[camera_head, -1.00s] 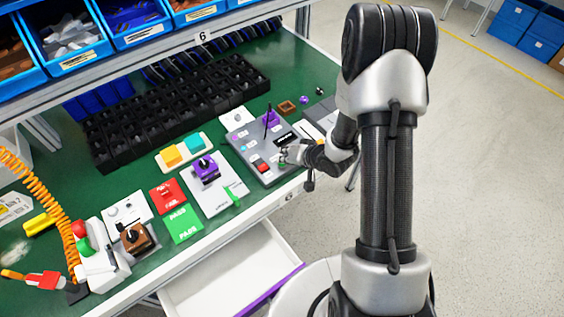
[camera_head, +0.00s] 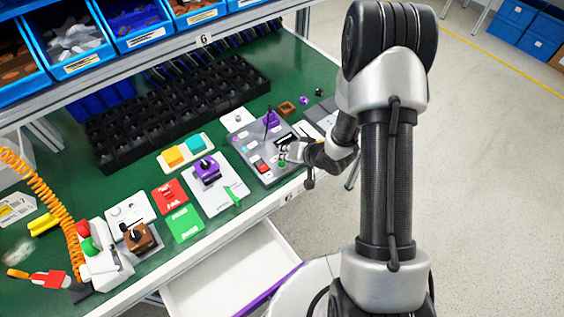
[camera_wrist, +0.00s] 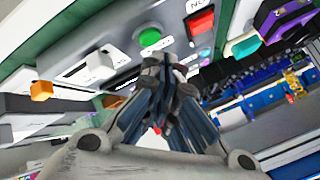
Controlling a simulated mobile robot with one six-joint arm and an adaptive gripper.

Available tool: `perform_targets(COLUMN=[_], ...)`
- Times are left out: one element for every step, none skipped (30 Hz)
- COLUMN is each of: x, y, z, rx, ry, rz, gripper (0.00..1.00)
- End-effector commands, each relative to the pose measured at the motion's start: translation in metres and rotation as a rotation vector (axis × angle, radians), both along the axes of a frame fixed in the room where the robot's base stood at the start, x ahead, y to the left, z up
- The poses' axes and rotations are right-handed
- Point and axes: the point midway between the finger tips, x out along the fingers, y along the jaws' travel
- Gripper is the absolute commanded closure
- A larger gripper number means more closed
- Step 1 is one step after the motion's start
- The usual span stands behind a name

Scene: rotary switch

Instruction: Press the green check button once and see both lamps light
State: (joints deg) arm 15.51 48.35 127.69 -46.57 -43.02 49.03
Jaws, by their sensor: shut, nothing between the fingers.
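The grey test box (camera_head: 278,176) lies on the green bench top with a purple switch (camera_head: 271,119) in its upper part. The round green check button (camera_head: 282,164) is near the box's front right edge, beside a red rectangular part (camera_head: 260,165). In the wrist view the green button (camera_wrist: 150,37) sits just beyond my fingertips, with a gap in the picture, and the red part (camera_wrist: 201,22) is to its right. My gripper (camera_wrist: 163,62) is shut and empty; in the head view it (camera_head: 285,154) is just above the green button. I cannot tell whether any lamp is lit.
A white card with another purple switch (camera_head: 207,170) lies left of the box. Red and green cards (camera_head: 185,222) lie further left. A black bin grid (camera_head: 130,140) stands behind. An open white drawer (camera_head: 225,275) juts out below the bench front.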

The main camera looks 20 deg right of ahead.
Motion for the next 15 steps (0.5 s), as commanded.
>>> perform_targets(x=[0.0,0.0,0.0,0.0,0.0,0.0,0.0,0.0,0.0,0.0,0.0,0.0,0.0,0.0,0.0], y=[0.0,0.0,0.0,0.0,0.0,0.0,0.0,0.0,0.0,0.0,0.0,0.0,0.0,0.0,0.0], z=[0.002,0.004,0.007,0.009,0.012,0.016,0.02,0.023,0.028,0.031,0.034,0.038,0.041,0.044,0.047], rx=[0.0,0.0,0.0,0.0,0.0,0.0,0.0,-0.001,-0.001,-0.001,-0.001,-0.001,-0.001,-0.001,-0.001], ry=[0.0,0.0,0.0,0.0,0.0,0.0,-0.001,-0.001,-0.001,-0.001,-0.001,-0.001,-0.001,-0.001,-0.001], rz=[0.0,0.0,0.0,0.0,0.0,0.0,-0.001,0.0,0.0,0.0,0.0,0.0,0.0,0.0,0.0], gripper=[1.0,1.0,1.0,1.0,1.0,1.0,1.0,1.0,1.0,1.0,1.0,1.0,1.0,1.0,1.0])
